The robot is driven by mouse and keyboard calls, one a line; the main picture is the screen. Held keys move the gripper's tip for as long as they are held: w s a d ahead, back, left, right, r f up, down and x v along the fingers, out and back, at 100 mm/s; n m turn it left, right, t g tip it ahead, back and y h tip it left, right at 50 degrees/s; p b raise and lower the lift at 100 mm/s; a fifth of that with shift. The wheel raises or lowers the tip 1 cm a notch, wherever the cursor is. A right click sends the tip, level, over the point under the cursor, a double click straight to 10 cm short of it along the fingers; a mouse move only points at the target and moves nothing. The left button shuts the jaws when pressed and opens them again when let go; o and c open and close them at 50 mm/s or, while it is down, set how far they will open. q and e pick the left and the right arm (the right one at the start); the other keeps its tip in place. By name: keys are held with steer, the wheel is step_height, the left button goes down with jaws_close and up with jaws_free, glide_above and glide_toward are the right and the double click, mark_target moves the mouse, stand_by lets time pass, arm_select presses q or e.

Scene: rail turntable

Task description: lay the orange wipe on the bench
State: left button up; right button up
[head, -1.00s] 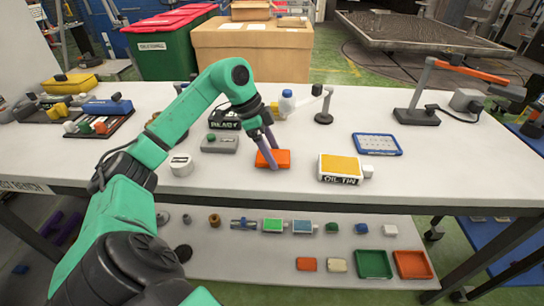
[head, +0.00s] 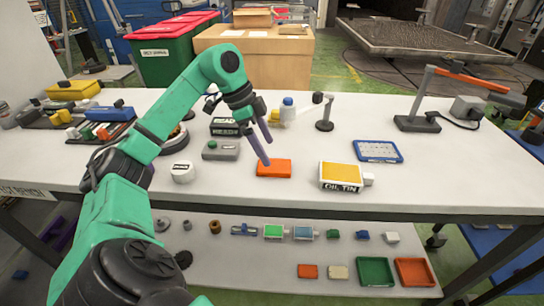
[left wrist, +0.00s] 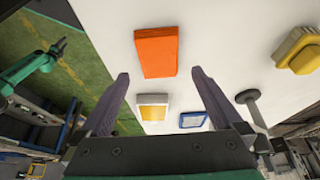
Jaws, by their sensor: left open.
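The orange wipe (head: 273,168) lies flat on the white bench (head: 230,192), near its front edge and left of the oil tin (head: 341,176). My left gripper (head: 263,145) is open and empty, just above and behind the wipe, apart from it. In the left wrist view the wipe (left wrist: 157,52) shows beyond the two purple fingers (left wrist: 160,88), with nothing between them.
A grey box with a green button (head: 221,150) and a white round container (head: 182,172) stand left of the wipe. A blue tray (head: 377,151) lies to the right. A lower shelf (head: 230,262) holds several small parts. The bench front right is clear.

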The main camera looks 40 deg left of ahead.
arm_select(q)
steer(key=p+v, duration=0.1)
steer(key=v, duration=0.6)
